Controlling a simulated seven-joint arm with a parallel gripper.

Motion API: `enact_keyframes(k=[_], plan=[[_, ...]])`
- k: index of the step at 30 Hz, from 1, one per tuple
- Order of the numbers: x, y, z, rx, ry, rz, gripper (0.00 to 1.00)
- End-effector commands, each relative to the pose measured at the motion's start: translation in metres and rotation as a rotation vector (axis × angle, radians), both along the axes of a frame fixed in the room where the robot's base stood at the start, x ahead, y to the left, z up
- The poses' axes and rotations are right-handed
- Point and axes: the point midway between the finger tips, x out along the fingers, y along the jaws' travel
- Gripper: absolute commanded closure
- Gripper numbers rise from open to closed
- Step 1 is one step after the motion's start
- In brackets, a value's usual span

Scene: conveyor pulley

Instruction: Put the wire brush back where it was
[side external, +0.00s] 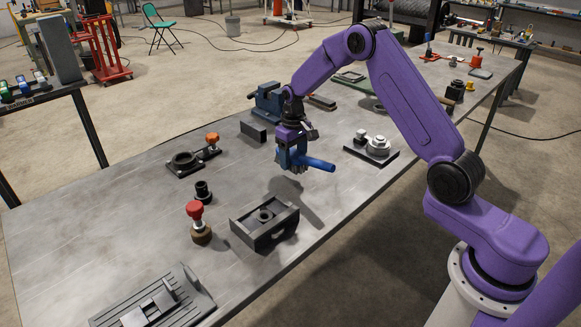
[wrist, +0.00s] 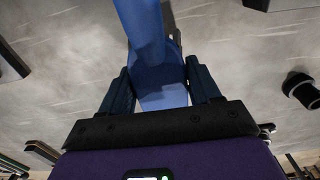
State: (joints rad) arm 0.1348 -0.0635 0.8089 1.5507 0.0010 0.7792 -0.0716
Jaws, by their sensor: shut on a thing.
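The wire brush shows as a blue handle (side external: 319,164) that sticks out to the right of my gripper (side external: 292,158) in the side external view. My gripper is shut on it and holds it above the grey metal table, with its shadow on the tabletop below. In the wrist view the blue body of the brush (wrist: 158,80) lies between the two dark fingers of my gripper (wrist: 160,88) and runs up past the top edge.
On the table (side external: 130,215) stand a dark slotted block (side external: 265,222), a red-knobbed part (side external: 197,222), a small black cylinder (side external: 203,192), a round flanged part (side external: 185,163), a metal pulley part on a plate (side external: 377,147), and a blue vise (side external: 267,98). The table's left part has bare room.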

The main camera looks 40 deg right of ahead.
Motion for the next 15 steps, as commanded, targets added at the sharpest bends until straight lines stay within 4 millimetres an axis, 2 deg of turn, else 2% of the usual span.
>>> enact_keyframes(k=[8, 15], plan=[[0.012, -0.001, -0.015, 0.000, 0.000, 0.000, 0.62], [0.012, -0.001, -0.043, 0.000, 0.001, 0.000, 0.62]])
